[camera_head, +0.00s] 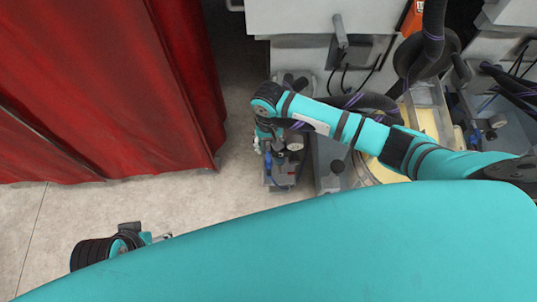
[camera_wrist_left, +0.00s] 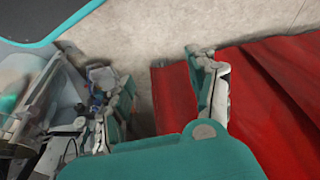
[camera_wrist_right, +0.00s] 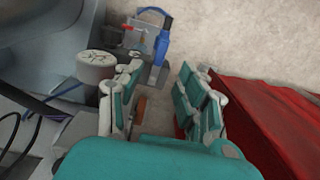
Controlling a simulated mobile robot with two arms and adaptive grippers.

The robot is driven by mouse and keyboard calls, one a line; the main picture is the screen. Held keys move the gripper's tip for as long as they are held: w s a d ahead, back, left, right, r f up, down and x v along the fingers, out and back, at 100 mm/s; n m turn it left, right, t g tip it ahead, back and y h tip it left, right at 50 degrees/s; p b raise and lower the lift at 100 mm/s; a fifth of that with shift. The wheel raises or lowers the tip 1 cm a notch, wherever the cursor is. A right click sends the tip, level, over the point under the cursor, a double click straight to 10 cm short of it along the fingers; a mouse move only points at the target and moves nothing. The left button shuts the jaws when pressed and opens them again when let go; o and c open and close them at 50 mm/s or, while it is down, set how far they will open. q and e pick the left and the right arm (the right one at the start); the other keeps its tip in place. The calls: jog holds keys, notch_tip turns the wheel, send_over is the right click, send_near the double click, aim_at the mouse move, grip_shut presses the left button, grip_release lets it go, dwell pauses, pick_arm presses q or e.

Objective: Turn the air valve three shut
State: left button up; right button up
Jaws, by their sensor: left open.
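My right gripper (camera_head: 270,145) points down beside a small grey unit with a blue part (camera_head: 269,168), left of the machine. In the right wrist view its two fingers (camera_wrist_right: 163,95) stand apart with nothing held. The blue part (camera_wrist_right: 162,46) shows beyond the fingertips, with a thin blue loop next to it. A white round knob (camera_wrist_right: 97,66) is left of the fingers, and a brown-orange strip (camera_wrist_right: 139,108) shows between them. I cannot tell which part is air valve three. My left gripper (camera_wrist_left: 165,82) is open and empty, low above the floor.
A red curtain (camera_head: 110,90) hangs at the left, and its edge is close to my right gripper in the right wrist view (camera_wrist_right: 265,115). The grey machine (camera_head: 310,20) with dark hoses and a yellowish tray is at the right. Pale floor (camera_head: 240,90) is free between.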

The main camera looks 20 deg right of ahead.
aim_at(269, 156)
notch_tip(269, 156, down, 5)
jog(key=shift+r+b, duration=0.15)
jog(key=shift+b, duration=0.55)
notch_tip(269, 156, down, 2)
jog(key=shift+f+b, duration=0.1)
jog(key=shift+b, duration=0.25)
pick_arm(q)
jog(key=w+d+r+t+h, duration=0.1)
jog(key=w+d+t, duration=0.1)
jog(key=w+t, duration=0.2)
jog(key=w, duration=0.3)
jog(key=shift+w+d, duration=0.15)
jog(key=shift+w, duration=0.1)
pick_arm(e)
grip_shut()
